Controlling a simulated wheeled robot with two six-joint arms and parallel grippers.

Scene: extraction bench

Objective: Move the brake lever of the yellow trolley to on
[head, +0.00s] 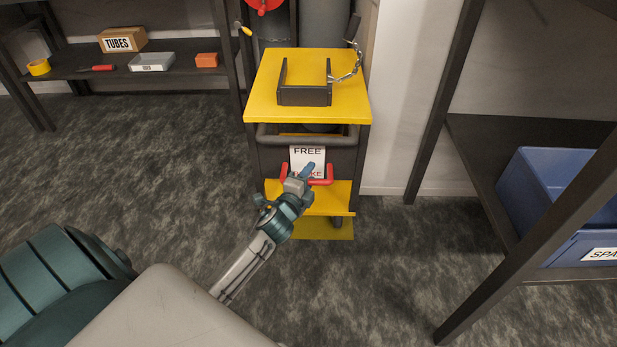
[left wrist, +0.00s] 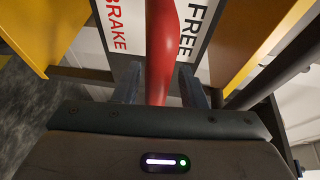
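The yellow trolley (head: 262,104) stands upright ahead of me. Its red brake lever (head: 329,178) shows low on its front, across a white plate (head: 307,153) that reads FREE at the top and BRAKE, partly hidden, below. My left gripper (head: 309,170) is at the lever and covers part of it. In the left wrist view the red lever (left wrist: 161,50) runs between the two fingers of my left gripper (left wrist: 160,85). Narrow gaps seem to show beside it, so the fingers look open around it. My right gripper is not in view.
A dark bar (head: 270,137) crosses the trolley front above the plate. A chain (head: 352,72) hangs at the top right. A shelf with a blue bin (head: 540,190) stands at right. A low shelf (head: 95,62) is at back left. Floor on the left is clear.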

